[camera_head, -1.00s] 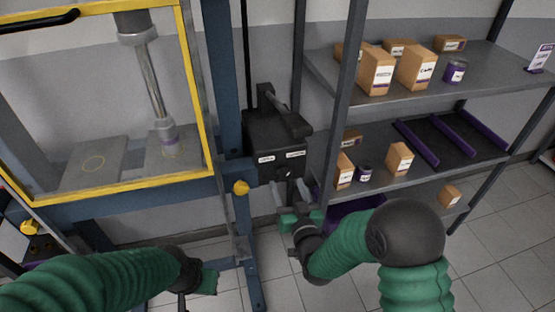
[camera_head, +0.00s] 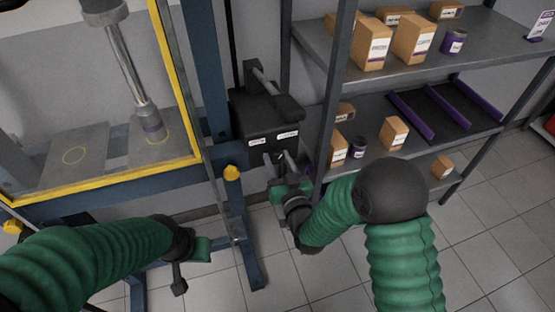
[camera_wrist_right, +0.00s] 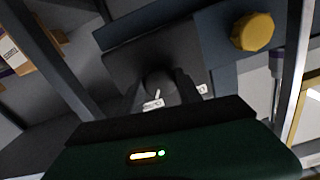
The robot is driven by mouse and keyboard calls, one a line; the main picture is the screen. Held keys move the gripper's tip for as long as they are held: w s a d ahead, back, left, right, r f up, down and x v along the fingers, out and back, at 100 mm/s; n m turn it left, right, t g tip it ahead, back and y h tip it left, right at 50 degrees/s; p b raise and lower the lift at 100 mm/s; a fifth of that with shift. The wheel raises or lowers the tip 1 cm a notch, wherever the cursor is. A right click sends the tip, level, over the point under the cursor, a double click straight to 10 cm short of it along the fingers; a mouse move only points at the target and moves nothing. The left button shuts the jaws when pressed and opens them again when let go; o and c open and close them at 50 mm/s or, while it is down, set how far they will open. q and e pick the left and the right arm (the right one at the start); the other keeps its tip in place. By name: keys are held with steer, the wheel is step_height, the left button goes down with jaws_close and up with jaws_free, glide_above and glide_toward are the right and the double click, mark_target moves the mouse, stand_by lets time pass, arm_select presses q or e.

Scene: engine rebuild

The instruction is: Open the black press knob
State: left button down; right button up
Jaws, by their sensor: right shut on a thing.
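The black press knob (camera_wrist_right: 160,80) shows in the right wrist view as a dark round shape on the front of the black press box (camera_head: 265,115). My right gripper (camera_head: 279,163) reaches up to the box front, below its two white labels. Its two dark fingers (camera_wrist_right: 164,92) are shut on the knob, one on each side. In the head view the fingers largely hide the knob. My left gripper (camera_head: 190,262) is low at the left, below the press frame and away from the knob. Its fingers are too unclear to tell whether they are open.
The blue press frame with a yellow-edged guard (camera_head: 182,85) stands left of the box. A yellow cap (camera_head: 231,173) juts out near my right gripper. At the right, a grey shelf (camera_head: 400,165) holds cartons and cans.

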steer(key=shift+c, duration=0.8)
